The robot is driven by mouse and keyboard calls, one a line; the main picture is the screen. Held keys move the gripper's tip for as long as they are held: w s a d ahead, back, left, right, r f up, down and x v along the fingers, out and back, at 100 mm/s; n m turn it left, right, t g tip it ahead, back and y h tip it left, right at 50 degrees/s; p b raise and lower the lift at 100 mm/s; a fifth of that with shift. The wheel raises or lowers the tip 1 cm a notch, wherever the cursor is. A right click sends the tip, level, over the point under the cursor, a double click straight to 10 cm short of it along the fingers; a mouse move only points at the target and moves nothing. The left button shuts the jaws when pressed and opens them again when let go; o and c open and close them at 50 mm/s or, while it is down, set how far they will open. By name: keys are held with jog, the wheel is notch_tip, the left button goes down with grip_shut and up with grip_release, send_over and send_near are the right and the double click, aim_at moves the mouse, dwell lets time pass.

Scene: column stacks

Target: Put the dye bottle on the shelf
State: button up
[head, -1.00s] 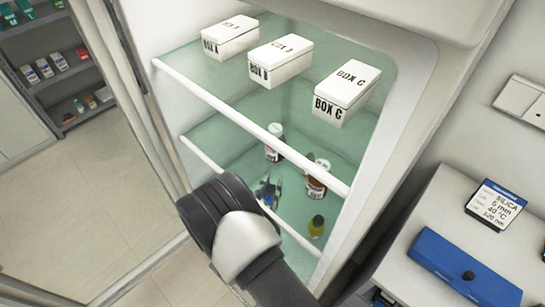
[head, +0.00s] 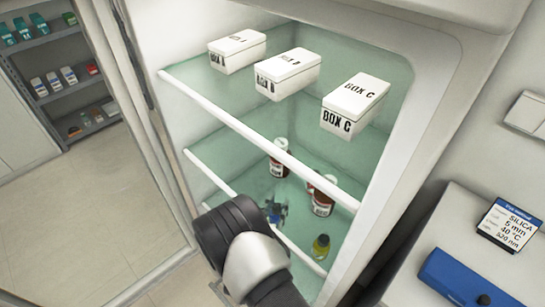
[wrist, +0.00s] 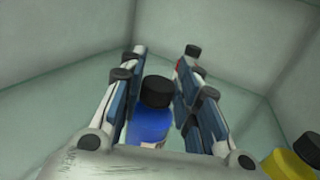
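A small blue bottle with a black cap (wrist: 150,125) stands between the fingers of my gripper (wrist: 165,60) in the wrist view. No readable label says that it is the dye bottle. The fingers stand apart on either side of it; the right finger seems clear of it, and contact on the left is unclear. In the head view my gripper (head: 277,211) is inside the fridge on the lower level, with blue (head: 270,206) showing at it. My arm hides part of that area.
A yellow bottle (head: 321,248) stands close to the right, near the front edge. Two brown bottles with white labels, one at the back (head: 279,160) and one at right (head: 322,203), stand nearby. The upper shelf (head: 225,112) above carries three white boxes (head: 288,75).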

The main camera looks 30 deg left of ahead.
jog(key=shift+o, duration=1.4)
jog(key=shift+s+r, duration=0.1)
jog(key=shift+r, duration=0.1)
jog(key=s+d+p, duration=0.1)
jog(key=s+p, duration=0.2)
jog(key=s, duration=0.9)
jog(key=shift+d, duration=0.3)
